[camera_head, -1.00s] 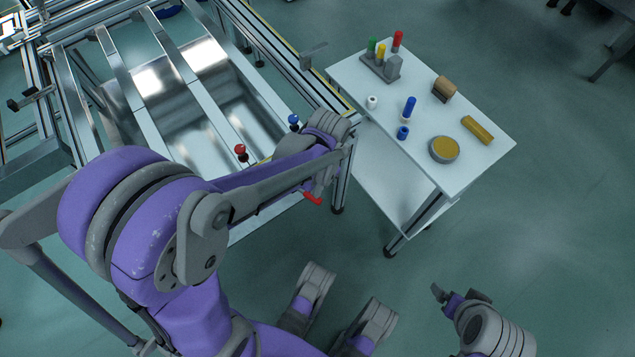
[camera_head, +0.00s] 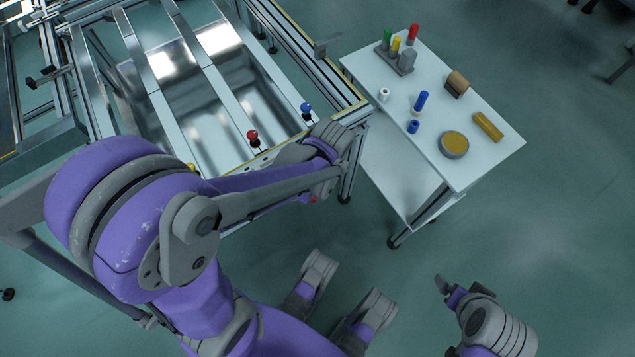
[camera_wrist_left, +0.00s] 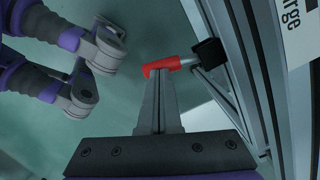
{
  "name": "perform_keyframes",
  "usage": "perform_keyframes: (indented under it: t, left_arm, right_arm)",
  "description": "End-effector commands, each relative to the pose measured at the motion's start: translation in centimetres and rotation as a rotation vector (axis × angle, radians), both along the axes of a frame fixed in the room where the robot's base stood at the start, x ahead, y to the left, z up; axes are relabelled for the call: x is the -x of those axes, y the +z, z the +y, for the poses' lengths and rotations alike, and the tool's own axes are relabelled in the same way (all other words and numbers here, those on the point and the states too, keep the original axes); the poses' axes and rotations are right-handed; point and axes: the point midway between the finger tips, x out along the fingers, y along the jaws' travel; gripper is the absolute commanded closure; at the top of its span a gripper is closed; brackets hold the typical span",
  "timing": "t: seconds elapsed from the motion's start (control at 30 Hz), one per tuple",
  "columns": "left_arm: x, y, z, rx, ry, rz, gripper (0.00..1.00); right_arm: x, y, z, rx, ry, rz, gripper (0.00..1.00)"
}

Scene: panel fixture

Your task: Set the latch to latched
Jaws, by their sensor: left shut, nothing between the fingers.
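The latch handle (camera_wrist_left: 164,66) is a red grip on a short metal rod that runs to a black mount (camera_wrist_left: 208,54) on the fixture's upright in the left wrist view. My left gripper (camera_wrist_left: 159,80) is shut and empty, its fingertips right at the red grip, touching it or nearly so. In the head view only a small red bit of the handle (camera_head: 313,200) shows below my left wrist, and the left fingertips are hidden. My right gripper (camera_head: 455,290) hangs low at the lower right, away from the fixture; its jaw opening is unclear.
The metal frame (camera_head: 345,113) of the fixture carries red (camera_head: 253,136) and blue (camera_head: 306,109) knobs. A white table (camera_head: 480,160) to the right holds coloured pegs, cylinders and a round tin (camera_head: 454,145). Green floor (camera_head: 560,270) is clear at the lower right.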

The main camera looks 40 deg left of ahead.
Motion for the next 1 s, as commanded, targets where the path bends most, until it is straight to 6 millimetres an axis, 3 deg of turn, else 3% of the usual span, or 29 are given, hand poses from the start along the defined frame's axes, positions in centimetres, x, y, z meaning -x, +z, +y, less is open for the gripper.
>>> perform_keyframes:
  t: [0.2, 1.0]
  left_arm:
    - [0.52, 0.00, 0.32, -0.001, -0.074, 0.000, 1.00]
    - [1.12, -0.04, 0.75, 0.000, -0.070, 0.001, 1.00]
  right_arm:
    - [0.02, 0.18, 0.00, 0.000, 0.000, -0.001, 0.08]
    - [0.04, 0.36, 0.00, 0.000, 0.000, -0.001, 0.08]
